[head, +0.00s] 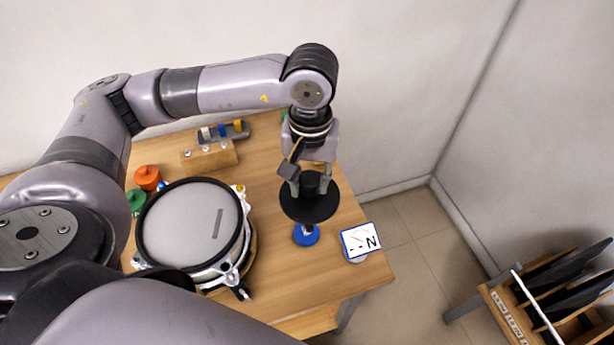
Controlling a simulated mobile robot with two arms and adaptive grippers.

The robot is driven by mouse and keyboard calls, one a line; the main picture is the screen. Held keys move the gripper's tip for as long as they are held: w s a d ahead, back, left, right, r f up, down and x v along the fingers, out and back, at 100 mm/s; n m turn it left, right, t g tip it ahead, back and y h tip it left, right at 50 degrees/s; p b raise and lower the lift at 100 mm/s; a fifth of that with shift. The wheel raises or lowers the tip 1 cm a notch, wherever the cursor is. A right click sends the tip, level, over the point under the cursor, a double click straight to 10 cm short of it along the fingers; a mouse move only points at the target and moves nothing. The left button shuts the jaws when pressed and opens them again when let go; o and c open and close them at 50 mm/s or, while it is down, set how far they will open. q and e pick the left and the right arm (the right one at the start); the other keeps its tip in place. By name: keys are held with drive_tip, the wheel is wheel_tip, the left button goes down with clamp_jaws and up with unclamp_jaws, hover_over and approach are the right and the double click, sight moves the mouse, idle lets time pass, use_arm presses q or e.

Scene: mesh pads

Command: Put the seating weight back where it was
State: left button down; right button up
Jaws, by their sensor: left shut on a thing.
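The seating weight (309,207) looks like a wide black disc with a narrower black upper part. My left gripper (309,187) comes down from above and is shut on that upper part. The disc is at the right part of the table, to the right of the drum-like mesh pad (180,222). I cannot tell whether it hangs above the table or touches it. The pad has a grey face, a black rim, metal lugs and a dark strip lying on its face. My right gripper is not in view.
A blue round piece (306,236) lies just in front of the disc. A small display marked N (361,240) stands near the table's right edge. A wooden block (209,158), an orange piece (147,177) and a green piece (136,201) are behind and left. A rack (545,295) stands right.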

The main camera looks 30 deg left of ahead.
use_arm(q)
drive_tip(key=shift+w+a+r+n, duration=0.2)
drive_tip(key=shift+w+n, duration=0.35)
drive_tip(key=shift+n, duration=0.35)
drive_tip(key=w+n, duration=0.1)
drive_tip(key=n, duration=0.2)
drive_tip(key=shift+w+a+b, duration=0.15)
drive_tip(key=shift+w+b, duration=0.2)
drive_tip(key=n, duration=0.1)
drive_tip(key=w+n, duration=0.1)
drive_tip(key=n, duration=0.1)
drive_tip(key=w+n, duration=0.1)
drive_tip(key=n, duration=0.1)
drive_tip(key=shift+w+a+r+b, duration=0.1)
drive_tip(key=shift+a+r+b, duration=0.15)
drive_tip(key=shift+a+b, duration=0.1)
drive_tip(key=w+a+r+n+b, duration=0.1)
drive_tip(key=w+a+n+b, duration=0.2)
drive_tip(key=n, duration=1.1)
drive_tip(key=w+a+r+n+b, duration=0.15)
drive_tip(key=w+n, duration=0.45)
drive_tip(key=n, duration=0.8)
drive_tip(key=shift+a+f+p, duration=0.15)
drive_tip(key=shift+f+p, duration=0.6)
drive_tip(key=shift+f, duration=4.2)
drive_tip(key=shift+a+f+p, duration=0.15)
drive_tip(key=shift+f+p, duration=0.6)
drive_tip(key=shift+f, duration=4.2)
